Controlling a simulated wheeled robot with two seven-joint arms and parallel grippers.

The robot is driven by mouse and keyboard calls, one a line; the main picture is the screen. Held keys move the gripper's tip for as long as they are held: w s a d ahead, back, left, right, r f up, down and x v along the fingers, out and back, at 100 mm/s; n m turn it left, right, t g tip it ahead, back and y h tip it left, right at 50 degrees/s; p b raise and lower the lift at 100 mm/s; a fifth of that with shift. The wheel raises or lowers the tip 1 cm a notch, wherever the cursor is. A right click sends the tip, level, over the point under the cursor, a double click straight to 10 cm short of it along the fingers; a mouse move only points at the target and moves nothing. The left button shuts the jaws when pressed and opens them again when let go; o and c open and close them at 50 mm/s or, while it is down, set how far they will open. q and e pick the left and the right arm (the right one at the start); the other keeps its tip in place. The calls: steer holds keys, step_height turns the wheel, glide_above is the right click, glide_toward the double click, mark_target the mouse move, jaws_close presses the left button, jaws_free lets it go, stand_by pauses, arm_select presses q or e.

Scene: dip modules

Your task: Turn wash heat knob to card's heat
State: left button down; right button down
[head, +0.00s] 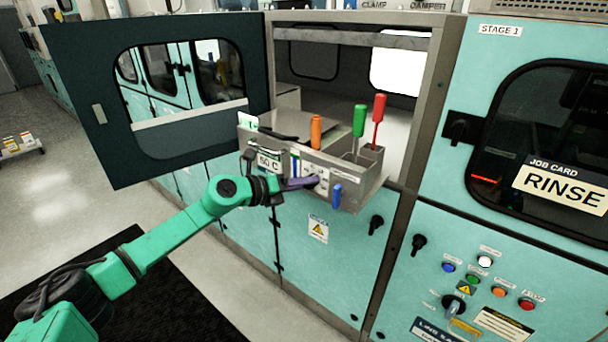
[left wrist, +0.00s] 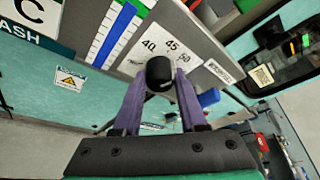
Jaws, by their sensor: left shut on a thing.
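The black wash heat knob (left wrist: 159,72) sits on the grey panel (left wrist: 205,40) with marks 40, 45 and 50 around it. My left gripper (left wrist: 160,85) is shut on this knob, one purple finger on each side. In the head view my left gripper (head: 308,182) reaches the panel front and hides the knob. The card (head: 268,161) reads 50 C in the head view. In the left wrist view the card (left wrist: 40,15) is cut off, with C and part of WASH showing. I cannot tell the knob's exact pointing. My right gripper is not in view.
A blue handle (head: 336,196) sticks out right of my fingers. Orange (head: 316,132), green (head: 359,120) and red (head: 378,120) handles stand above the panel box. The dark windowed door (head: 85,110) is open at left. A RINSE job card (head: 562,187) is at right.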

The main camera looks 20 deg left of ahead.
arm_select(q)
steer(key=shift+m+y+p, duration=0.5)
steer(key=shift+m+p, duration=0.2)
steer(key=shift+p, duration=0.15)
steer(key=shift+f, duration=0.1)
steer(key=shift+c, duration=2.3)
jaws_free()
steer(key=shift+s, duration=0.1)
steer(key=b+v, duration=1.3)
steer(key=v, duration=0.1)
steer(key=shift+s, duration=0.2)
